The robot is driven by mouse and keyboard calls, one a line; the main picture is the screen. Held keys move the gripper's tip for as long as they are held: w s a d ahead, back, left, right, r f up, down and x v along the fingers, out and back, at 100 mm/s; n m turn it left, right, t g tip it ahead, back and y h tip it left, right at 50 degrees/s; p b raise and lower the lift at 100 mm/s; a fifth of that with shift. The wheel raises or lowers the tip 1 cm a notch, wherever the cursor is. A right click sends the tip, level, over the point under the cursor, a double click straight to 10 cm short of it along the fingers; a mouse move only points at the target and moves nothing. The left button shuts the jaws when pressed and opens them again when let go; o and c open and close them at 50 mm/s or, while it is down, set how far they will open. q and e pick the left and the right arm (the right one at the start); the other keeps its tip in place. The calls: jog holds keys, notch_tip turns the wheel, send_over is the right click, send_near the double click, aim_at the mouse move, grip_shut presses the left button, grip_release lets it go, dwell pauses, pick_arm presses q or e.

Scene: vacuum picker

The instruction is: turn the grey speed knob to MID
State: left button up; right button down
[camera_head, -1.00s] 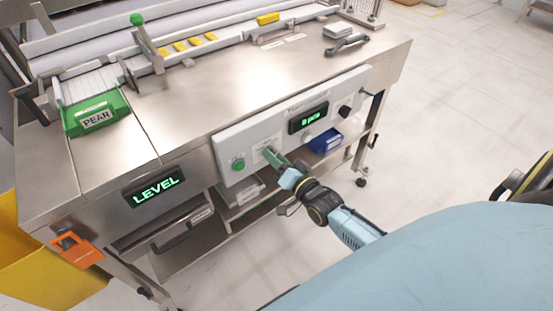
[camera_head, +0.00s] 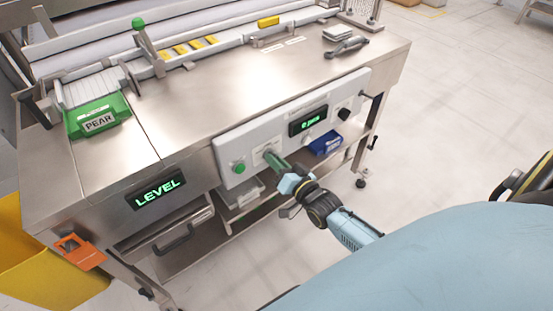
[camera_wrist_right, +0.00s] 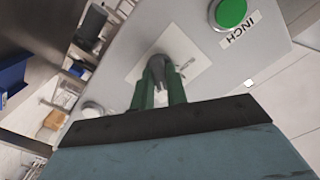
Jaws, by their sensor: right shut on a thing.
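My right gripper (camera_head: 274,158) is at the grey control panel (camera_head: 222,148) on the front of the steel bench. In the right wrist view its green fingers (camera_wrist_right: 160,92) are closed on the grey speed knob (camera_wrist_right: 157,69). The knob sits on a pale label plate (camera_wrist_right: 188,50). The knob's pointer and the label markings are too small or covered to read. In the head view the fingers hide the knob. My left gripper is not in view.
A green button (camera_head: 238,167) marked INCH sits left of the knob. A lit display (camera_head: 308,119) and a black knob (camera_head: 344,114) are to the right. A blue bin (camera_head: 326,143) stands on the shelf below. A LEVEL display (camera_head: 159,188) is at left.

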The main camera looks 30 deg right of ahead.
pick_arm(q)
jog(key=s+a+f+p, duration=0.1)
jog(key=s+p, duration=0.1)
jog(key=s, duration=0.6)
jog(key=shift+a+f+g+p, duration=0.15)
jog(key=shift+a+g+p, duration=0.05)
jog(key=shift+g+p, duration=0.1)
pick_arm(e)
jog(key=shift+n, duration=3.5)
jog(key=c, duration=1.4)
grip_release()
jog(key=shift+s, duration=0.1)
